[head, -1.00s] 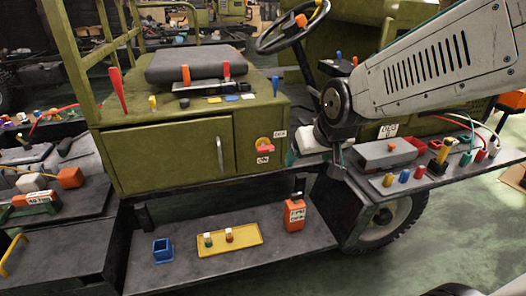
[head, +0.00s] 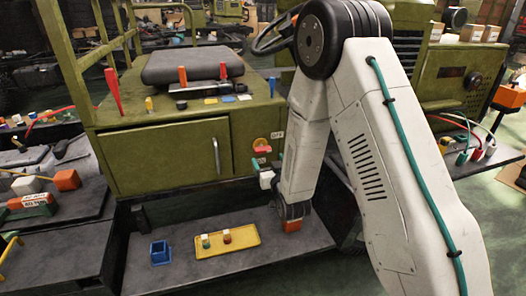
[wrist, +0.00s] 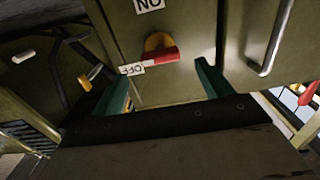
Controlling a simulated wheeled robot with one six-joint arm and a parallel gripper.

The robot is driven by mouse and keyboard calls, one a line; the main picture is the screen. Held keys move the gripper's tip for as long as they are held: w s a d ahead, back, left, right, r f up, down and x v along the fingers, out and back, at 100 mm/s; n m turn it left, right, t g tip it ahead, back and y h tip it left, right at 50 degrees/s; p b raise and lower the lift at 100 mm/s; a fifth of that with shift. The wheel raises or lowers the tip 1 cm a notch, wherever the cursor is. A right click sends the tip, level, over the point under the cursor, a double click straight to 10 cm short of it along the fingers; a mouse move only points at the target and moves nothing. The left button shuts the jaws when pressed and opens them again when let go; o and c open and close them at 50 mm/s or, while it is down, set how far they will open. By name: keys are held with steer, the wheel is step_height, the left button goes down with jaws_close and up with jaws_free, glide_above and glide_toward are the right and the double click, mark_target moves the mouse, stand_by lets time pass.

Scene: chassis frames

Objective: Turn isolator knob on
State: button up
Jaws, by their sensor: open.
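The OFF label (wrist: 132,69) is beside the knob, and the ON label (wrist: 149,4) reads inverted at the top edge. My gripper (head: 269,170) is just below and in front of the knob in the head view. Its teal fingers show in the wrist view, spread wide and empty, with the knob beyond the gap between them, apparently untouched.
The cabinet door handle (wrist: 272,40) stands out near one finger in the wrist view. Below, a shelf holds a blue open box (head: 160,252), a yellow tray (head: 213,254) and an orange container (head: 292,225) mostly hidden by my arm. Tools lie on the cabinet top.

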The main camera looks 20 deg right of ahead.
mark_target(264, 152)
steer(key=w, duration=0.7)
steer(key=shift+w, duration=0.25)
steer(key=c, duration=1)
